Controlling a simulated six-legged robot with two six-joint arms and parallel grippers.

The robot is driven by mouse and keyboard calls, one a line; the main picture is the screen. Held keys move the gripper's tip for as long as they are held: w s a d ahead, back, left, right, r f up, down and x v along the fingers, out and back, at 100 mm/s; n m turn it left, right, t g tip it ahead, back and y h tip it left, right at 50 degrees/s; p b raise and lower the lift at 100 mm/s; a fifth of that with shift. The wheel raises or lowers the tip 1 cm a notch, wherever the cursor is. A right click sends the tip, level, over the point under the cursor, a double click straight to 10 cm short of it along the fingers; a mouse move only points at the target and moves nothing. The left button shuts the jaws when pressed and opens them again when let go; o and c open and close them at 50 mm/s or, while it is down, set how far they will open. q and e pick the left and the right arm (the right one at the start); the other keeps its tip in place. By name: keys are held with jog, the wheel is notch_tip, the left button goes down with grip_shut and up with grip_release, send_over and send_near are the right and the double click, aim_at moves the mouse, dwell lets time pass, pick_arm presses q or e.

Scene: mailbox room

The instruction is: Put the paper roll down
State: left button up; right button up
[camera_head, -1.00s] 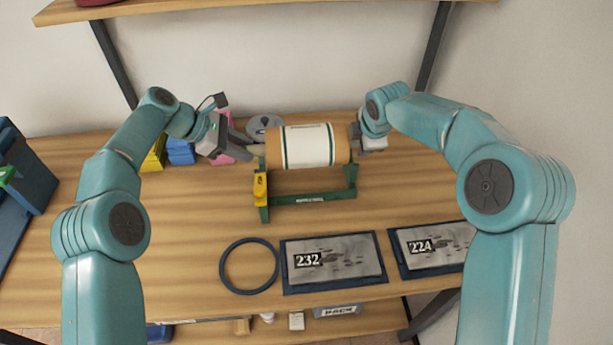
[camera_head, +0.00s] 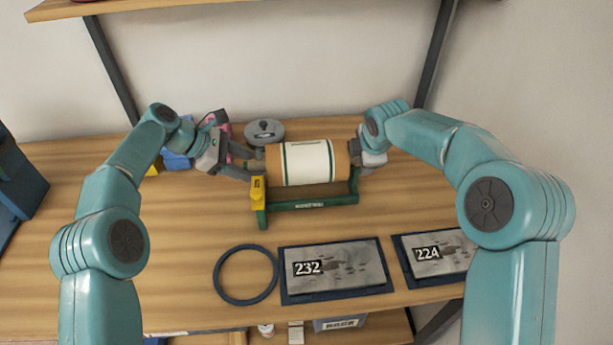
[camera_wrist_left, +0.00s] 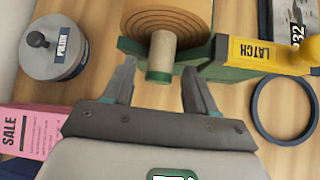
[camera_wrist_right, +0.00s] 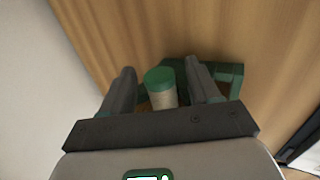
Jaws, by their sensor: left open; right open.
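The paper roll (camera_head: 306,162), brown with a white and green band, lies level across the green stand (camera_head: 312,203) with a yellow latch (camera_head: 257,188). My left gripper (camera_head: 238,162) is open at the roll's left end. In the left wrist view, the roll's core end (camera_wrist_left: 161,58) points between the open fingers (camera_wrist_left: 155,85), with a gap to the palm. My right gripper (camera_head: 359,152) is at the roll's right end. In the right wrist view its fingers (camera_wrist_right: 160,80) are open on either side of the green-capped core end (camera_wrist_right: 160,85).
A dark ring (camera_head: 246,275) and two numbered plates (camera_head: 334,271) (camera_head: 436,254) lie in front. Bare table lies left of the ring.

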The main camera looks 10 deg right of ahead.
jog(key=shift+s+r, duration=0.15)
jog(key=shift+r, duration=0.15)
pick_arm(q)
jog(key=v, duration=0.7)
jog(key=shift+s+r, duration=0.15)
jog(key=shift+r, duration=0.1)
pick_arm(e)
jog(key=v, duration=1.1)
jog(key=shift+s+r, duration=0.15)
jog(key=shift+r, duration=0.05)
pick_arm(q)
jog(key=shift+a, duration=0.15)
pick_arm(e)
jog(key=shift+a, duration=0.1)
pick_arm(q)
jog(key=shift+s, duration=0.1)
pick_arm(e)
jog(key=shift+s, duration=0.1)
